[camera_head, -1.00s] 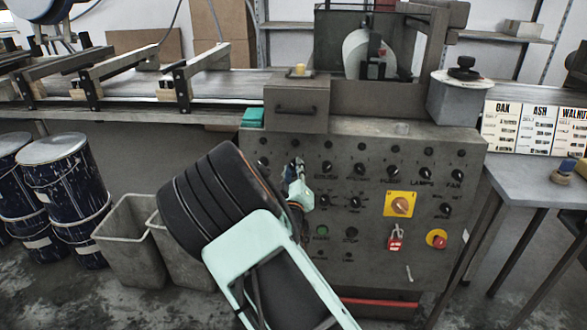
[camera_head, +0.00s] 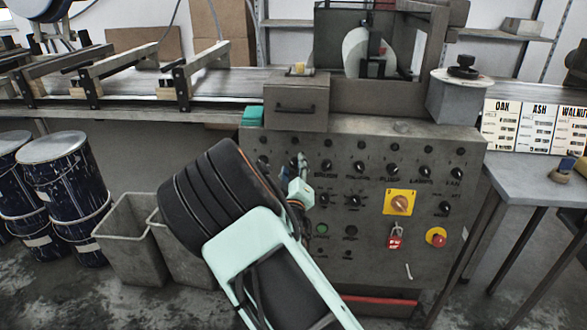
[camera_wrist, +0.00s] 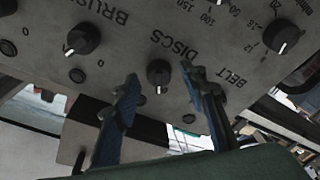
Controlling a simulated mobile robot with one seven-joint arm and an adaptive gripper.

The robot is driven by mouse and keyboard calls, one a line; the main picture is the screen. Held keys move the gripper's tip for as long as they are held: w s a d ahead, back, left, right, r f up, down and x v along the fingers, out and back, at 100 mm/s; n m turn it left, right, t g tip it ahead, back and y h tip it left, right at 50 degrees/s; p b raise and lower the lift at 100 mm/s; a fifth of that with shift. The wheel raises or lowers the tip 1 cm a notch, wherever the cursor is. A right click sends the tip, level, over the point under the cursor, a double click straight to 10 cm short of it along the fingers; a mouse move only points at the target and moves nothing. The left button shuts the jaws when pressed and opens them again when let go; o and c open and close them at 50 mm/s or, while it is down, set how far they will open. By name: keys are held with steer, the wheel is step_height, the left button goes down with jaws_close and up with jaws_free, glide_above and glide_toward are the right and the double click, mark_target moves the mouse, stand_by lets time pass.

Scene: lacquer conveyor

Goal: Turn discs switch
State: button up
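The discs switch (camera_wrist: 160,73) is a round black knob with a white pointer mark on the grey control panel (camera_head: 380,270). In the wrist view the panel is upside down, and the word DISCS stands just above the knob. My gripper (camera_wrist: 161,76) is open, with one blue-grey finger on each side of the knob in the picture. Gaps show between the knob and both fingers; I cannot tell the depth left to the panel. In the head view my gripper (camera_head: 303,162) is at the panel's upper left and covers the discs switch.
The brushes knob (camera_wrist: 83,38) is close by, and another dial knob (camera_wrist: 283,37) is at right in the wrist view. A yellow-plated rotary switch (camera_head: 400,203), a red padlock (camera_head: 396,238) and a red emergency button (camera_head: 436,238) are further right. Grey bins (camera_head: 133,235) stand below left.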

steer(key=s, duration=1.2)
steer(key=shift+d, duration=0.45)
